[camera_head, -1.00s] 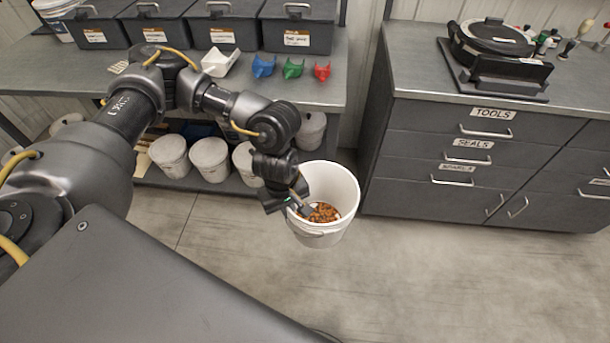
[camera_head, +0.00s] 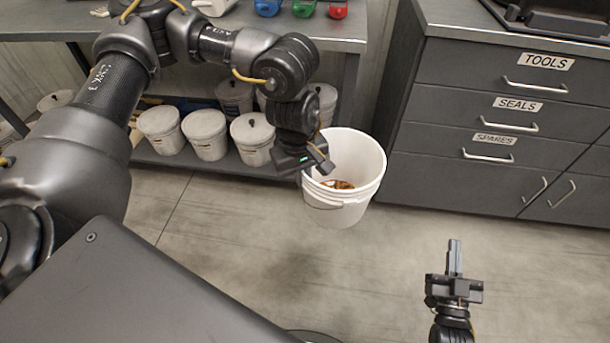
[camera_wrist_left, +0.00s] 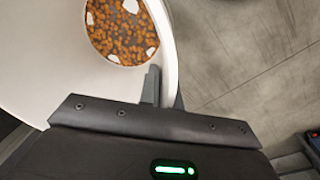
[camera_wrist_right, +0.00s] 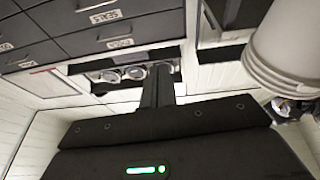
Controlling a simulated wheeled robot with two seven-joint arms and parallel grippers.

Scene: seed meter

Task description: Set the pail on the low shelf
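The white pail (camera_head: 342,212) hangs upright in front of the bench, with orange-brown and white pieces inside. My left gripper (camera_head: 318,164) is shut on its left rim; the left wrist view shows the pail wall (camera_wrist_left: 60,45) with a finger on each side of the rim. The pail appears clear of the floor. The low shelf (camera_head: 222,170) under the bench is left of the pail and holds several lidded buckets (camera_head: 207,135). My right gripper (camera_head: 454,258) is empty, fingers together, above the floor at right. The pail (camera_wrist_right: 295,45) also shows in the right wrist view.
The bench top (camera_head: 240,28) lies above the shelf, with blue, green and red scoops on it. A bench leg (camera_head: 350,90) stands behind the pail. A drawer cabinet (camera_head: 440,130) stands to the right. The grey floor (camera_head: 250,240) in front is clear.

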